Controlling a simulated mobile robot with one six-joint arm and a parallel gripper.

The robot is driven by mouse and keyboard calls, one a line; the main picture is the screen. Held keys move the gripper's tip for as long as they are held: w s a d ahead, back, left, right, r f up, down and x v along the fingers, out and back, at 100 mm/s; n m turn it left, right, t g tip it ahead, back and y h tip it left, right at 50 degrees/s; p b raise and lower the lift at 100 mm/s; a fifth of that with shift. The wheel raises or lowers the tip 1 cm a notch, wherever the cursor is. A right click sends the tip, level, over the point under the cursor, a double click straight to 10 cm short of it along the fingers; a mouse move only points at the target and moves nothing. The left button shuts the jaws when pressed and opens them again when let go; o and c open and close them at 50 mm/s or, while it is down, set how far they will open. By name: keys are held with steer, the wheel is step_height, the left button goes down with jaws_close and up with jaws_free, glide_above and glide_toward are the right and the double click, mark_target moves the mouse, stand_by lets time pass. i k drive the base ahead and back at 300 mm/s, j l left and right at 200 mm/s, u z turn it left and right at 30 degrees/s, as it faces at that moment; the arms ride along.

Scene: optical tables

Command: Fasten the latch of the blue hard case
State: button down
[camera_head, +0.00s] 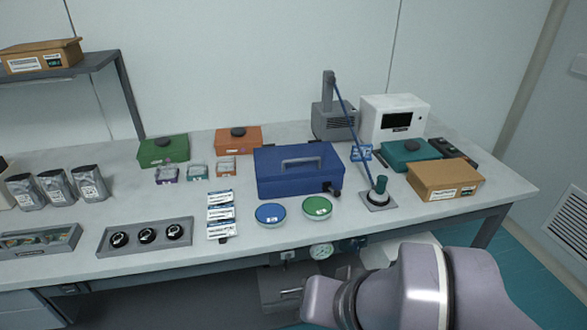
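The blue hard case (290,178) stands on the table near the middle of the view, lid down, with a grey handle (304,161) on top. A small dark part (335,190) sits at its front right corner; it may be the latch, but it is too small to tell its position. My gripper is not in view. Only a thick pale link of my arm shows at the bottom right, in front of the table edge and apart from the case.
Blue (270,213) and green (317,207) round dishes lie close in front of the case. A stand with a slanted blue rod (355,130) and a cardboard box (445,181) are to its right. White packets (220,213) and a tray (146,237) lie left.

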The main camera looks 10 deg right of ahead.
mark_target(336, 193)
steer(key=i+l+z, duration=0.45)
steer(key=i+z, duration=0.25)
steer(key=i, duration=0.15)
steer(key=i+z, duration=0.35)
steer(key=i, duration=0.1)
